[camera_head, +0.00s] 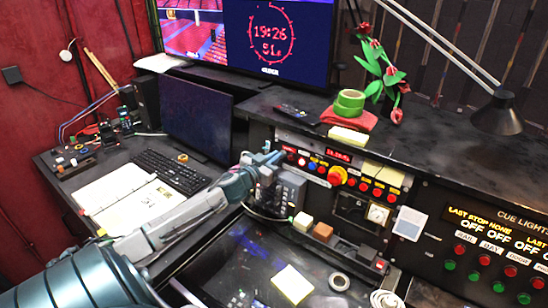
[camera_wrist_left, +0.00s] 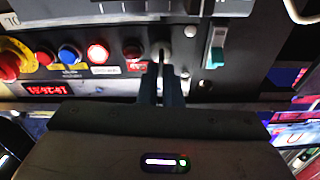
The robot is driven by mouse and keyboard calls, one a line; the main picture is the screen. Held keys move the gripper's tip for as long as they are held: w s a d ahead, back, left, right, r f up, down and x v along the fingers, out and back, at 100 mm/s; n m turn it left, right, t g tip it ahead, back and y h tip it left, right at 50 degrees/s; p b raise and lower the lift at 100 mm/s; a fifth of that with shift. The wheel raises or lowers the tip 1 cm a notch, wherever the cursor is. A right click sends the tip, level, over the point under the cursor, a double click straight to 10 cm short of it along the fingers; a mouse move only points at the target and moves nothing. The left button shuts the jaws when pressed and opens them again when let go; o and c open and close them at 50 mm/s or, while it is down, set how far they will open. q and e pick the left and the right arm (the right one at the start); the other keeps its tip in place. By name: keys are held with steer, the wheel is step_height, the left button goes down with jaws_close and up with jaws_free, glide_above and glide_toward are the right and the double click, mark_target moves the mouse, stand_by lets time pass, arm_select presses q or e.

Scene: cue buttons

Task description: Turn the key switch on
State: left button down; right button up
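The key switch (camera_wrist_left: 162,48) is a small grey round fitting on the panel in the left wrist view, with a thin upright key in it. The fingertips of my left gripper (camera_wrist_left: 161,82) are close together at the key, one on each side. I cannot tell whether they press on it. In the head view my left gripper (camera_head: 268,158) is at the left end of the button panel (camera_head: 320,160) and hides the key switch. My right gripper is not in view.
Beside the key switch are a red button (camera_wrist_left: 132,50), a white-lit button (camera_wrist_left: 97,53), a blue button (camera_wrist_left: 69,54) and a teal rocker switch (camera_wrist_left: 216,48). A red knob on yellow (camera_head: 337,176) sits farther right. A monitor (camera_head: 197,118) stands behind my left arm.

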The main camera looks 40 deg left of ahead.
arm_select(q)
steer(key=m+p, duration=0.1)
steer(key=m, duration=0.1)
steer(key=m+p, duration=0.1)
steer(key=m, duration=0.1)
steer(key=shift+d+r+m+h+p, duration=0.1)
steer(key=shift+r+m+h+p, duration=0.05)
steer(key=shift+m+h+p, duration=0.15)
steer(key=shift+m, duration=0.5)
steer(key=shift+f+m+h, duration=0.3)
steer(key=shift+m, duration=0.5)
steer(key=m+b, duration=0.2)
steer(key=b, duration=0.2)
steer(key=m+b, duration=0.3)
steer(key=b, duration=0.1)
steer(key=m+g+h+b, duration=0.1)
steer(key=m+b, duration=0.2)
steer(key=b, duration=0.1)
steer(key=shift+d+f+b, duration=0.15)
steer(key=shift+f+b, duration=0.25)
steer(key=shift+r+m+g+b, duration=0.1)
steer(key=shift+m+g+b, duration=0.2)
steer(key=shift+m+b, duration=0.75)
steer(key=shift+m, duration=0.35)
